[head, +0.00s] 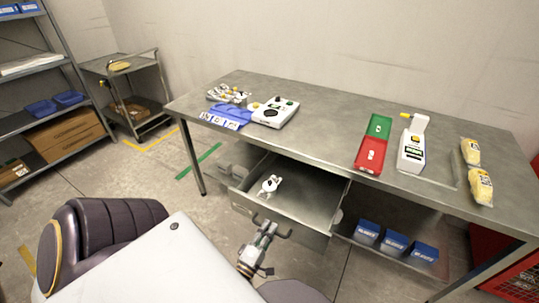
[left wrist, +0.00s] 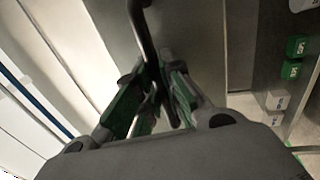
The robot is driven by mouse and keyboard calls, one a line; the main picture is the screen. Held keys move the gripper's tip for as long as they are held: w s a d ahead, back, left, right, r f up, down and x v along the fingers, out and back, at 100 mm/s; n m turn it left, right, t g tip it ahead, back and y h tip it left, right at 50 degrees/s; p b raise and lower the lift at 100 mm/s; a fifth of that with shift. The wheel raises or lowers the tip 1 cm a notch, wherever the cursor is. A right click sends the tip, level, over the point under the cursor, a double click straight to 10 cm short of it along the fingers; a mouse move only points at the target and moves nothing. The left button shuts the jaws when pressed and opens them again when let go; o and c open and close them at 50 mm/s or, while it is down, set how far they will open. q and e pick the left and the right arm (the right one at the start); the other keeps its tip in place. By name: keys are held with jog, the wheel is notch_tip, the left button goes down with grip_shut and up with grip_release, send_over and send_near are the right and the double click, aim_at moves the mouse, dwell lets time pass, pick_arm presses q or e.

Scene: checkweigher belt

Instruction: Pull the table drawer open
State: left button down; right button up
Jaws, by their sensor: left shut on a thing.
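The table drawer (head: 300,198) is a grey metal drawer under the table (head: 330,130). It stands pulled out, with its inside showing and a small white object (head: 269,185) lying in it. My left gripper (head: 268,228) is at the drawer's front, at the dark bar handle. In the left wrist view the gripper (left wrist: 155,95) is shut on the handle (left wrist: 143,35), which passes between its green-padded fingers. My right gripper is in neither view.
Blue boxes (head: 396,243) stand on the lower shelf, right of the drawer. A shelf rack and a cart stand at left.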

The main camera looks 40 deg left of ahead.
pick_arm(q)
jog(key=c, duration=1.5)
grip_release()
jog(key=shift+c, duration=0.2)
jog(key=shift+v, duration=6.05)
jog(key=shift+f, duration=0.15)
